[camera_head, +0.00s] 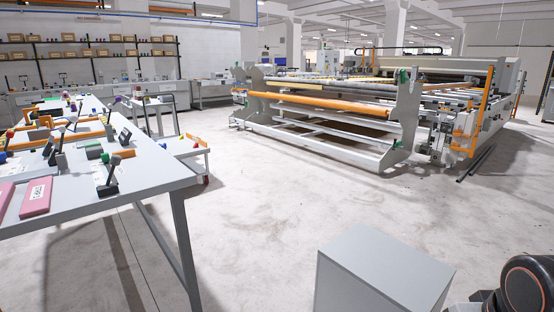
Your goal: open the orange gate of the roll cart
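A small wheeled cart (194,147) with orange edging stands on the floor just behind the long table on the left, partly hidden by it. I cannot tell whether this is the roll cart, and no orange gate can be made out clearly on it. An orange upright frame (484,108) shows at the right end of the quilting machine (330,134); I cannot tell whether it is a gate. My gripper is not in view; only a dark, orange-ringed part of my arm shows at the bottom right.
A grey table (150,166) with tools, a pink box (36,197) and small parts fills the left side. The concrete floor (270,210) between table and machine is clear. Dark bars (475,163) lie on the floor by the machine's right end.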

